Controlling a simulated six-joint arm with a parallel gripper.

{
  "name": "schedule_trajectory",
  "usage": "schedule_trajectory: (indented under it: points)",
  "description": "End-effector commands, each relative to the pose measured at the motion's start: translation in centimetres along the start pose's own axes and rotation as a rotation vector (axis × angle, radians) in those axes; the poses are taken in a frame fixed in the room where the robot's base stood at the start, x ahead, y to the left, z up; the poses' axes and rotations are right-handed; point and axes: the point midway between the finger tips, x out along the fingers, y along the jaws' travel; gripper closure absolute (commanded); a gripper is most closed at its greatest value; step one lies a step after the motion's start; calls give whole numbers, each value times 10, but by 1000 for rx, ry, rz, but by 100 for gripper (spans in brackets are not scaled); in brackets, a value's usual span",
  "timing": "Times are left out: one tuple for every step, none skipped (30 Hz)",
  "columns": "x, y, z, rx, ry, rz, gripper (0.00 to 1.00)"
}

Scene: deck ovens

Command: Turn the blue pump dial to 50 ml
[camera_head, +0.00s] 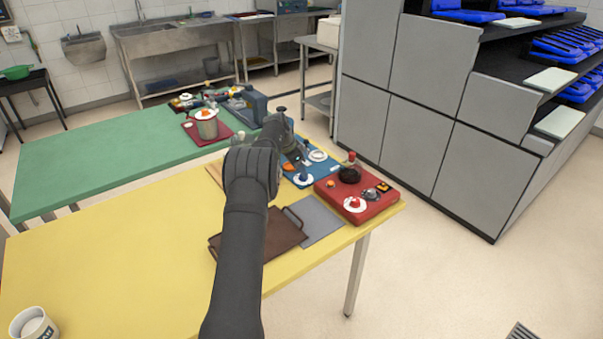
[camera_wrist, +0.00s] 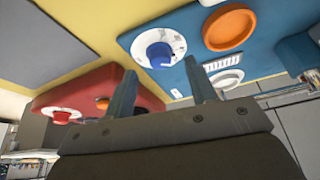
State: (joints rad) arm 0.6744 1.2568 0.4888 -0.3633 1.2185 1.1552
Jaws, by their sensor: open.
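The blue pump dial (camera_wrist: 159,52) is a blue knob on a white ring with scale marks, on a blue panel (camera_wrist: 185,75). The marks are too small to read. In the head view the dial (camera_head: 303,179) sits at the panel's near edge. My gripper (camera_wrist: 159,66) is open, with its two fingers apart and nothing between them. In the wrist view the dial appears between and beyond the fingertips, apart from them as far as I can tell. In the head view my gripper (camera_head: 298,158) is over the blue panel, partly hidden by my arm.
A red panel (camera_head: 337,197) with a red knob on a white disc and a black knob stands right of the blue panel. An orange ring (camera_wrist: 230,27) is beside the dial. A brown tray (camera_head: 285,237) and grey mat (camera_head: 320,222) lie nearer. The yellow table's (camera_head: 120,250) left is mostly clear.

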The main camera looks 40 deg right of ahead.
Motion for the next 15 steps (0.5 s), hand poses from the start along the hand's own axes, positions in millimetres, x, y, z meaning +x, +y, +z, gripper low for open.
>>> schedule_trajectory:
  points:
    - [8, 0, 0, 0, 0, 1, 48]
    - [12, 0, 0, 0, 0, 1, 48]
    - [16, 0, 0, 0, 0, 1, 48]
    - [19, 0, 0, 0, 0, 1, 48]
    - [21, 0, 0, 0, 0, 1, 48]
    - [23, 0, 0, 0, 0, 1, 48]
    - [25, 0, 0, 0, 0, 1, 48]
    - [26, 0, 0, 0, 0, 0, 48]
    - [26, 0, 0, 0, 0, 0, 48]
    - [27, 0, 0, 1, 0, 0, 48]
    - [27, 0, 0, 1, 0, 0, 48]
    - [27, 0, 0, 1, 0, 0, 48]
    - [27, 0, 0, 0, 0, 0, 48]
    - [27, 0, 0, 1, 0, 0, 48]
    - [27, 0, 0, 1, 0, 0, 48]
